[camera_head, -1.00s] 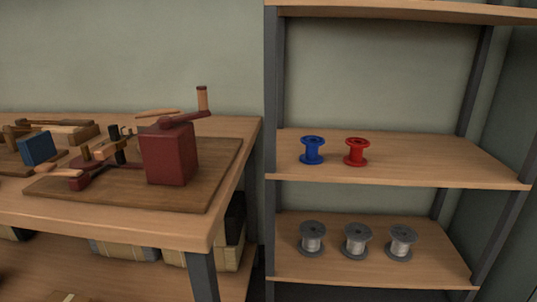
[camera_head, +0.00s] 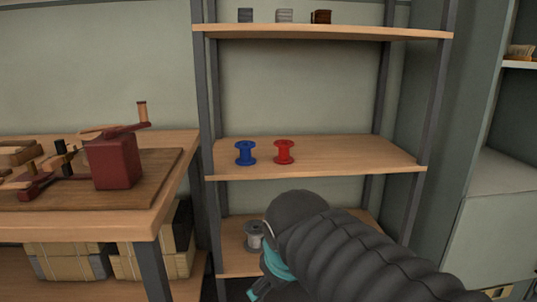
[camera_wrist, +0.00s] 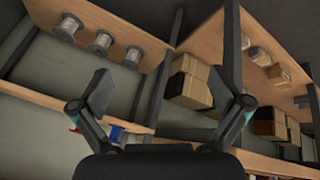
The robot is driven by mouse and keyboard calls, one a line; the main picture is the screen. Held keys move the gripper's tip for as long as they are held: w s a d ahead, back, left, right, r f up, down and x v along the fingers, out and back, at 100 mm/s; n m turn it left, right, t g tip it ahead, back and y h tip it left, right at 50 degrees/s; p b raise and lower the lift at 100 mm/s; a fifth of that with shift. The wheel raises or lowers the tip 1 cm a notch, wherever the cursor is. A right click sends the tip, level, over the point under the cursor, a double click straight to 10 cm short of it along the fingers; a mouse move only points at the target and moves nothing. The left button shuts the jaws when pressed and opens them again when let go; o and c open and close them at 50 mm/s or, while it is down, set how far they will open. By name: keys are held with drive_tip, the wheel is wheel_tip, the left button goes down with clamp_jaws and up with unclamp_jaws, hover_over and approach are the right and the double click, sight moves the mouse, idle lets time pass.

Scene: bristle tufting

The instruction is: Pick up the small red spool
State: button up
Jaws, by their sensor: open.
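The small red spool (camera_head: 284,152) stands upright on the middle shelf board, just right of a blue spool (camera_head: 245,153). In the wrist view only a bit of red (camera_wrist: 74,129) shows beside my left finger, and the blue spool (camera_wrist: 117,134) is partly hidden by my gripper. My gripper (camera_wrist: 168,105) is open, with its two fingers wide apart and nothing between them. In the head view my arm reaches in from the lower right, below and in front of the middle board; the gripper end is low, apart from the red spool.
The shelf's middle board (camera_head: 330,158) is clear right of the red spool. Grey spools (camera_wrist: 101,43) stand on the lower board. Dark and brown items (camera_head: 320,16) sit on the top board. A workbench (camera_head: 120,224) with a red crank block (camera_head: 113,163) is at left.

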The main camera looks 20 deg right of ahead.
drive_tip(key=w+d+r+n+h, duration=0.25)
drive_tip(key=w+r+n, duration=0.2)
drive_tip(key=w, duration=0.45)
drive_tip(key=w+d+r+n+h, duration=0.2)
drive_tip(key=w+d+r+n, duration=0.25)
drive_tip(key=w, duration=0.45)
drive_tip(key=n+h+b, duration=0.2)
drive_tip(key=n+h, duration=0.4)
drive_tip(key=n, duration=0.5)
approach(284, 144)
drive_tip(key=x, duration=0.7)
drive_tip(key=w+x, duration=0.1)
drive_tip(key=x, duration=0.3)
drive_tip(key=shift+a, duration=0.1)
drive_tip(key=c, duration=1.2)
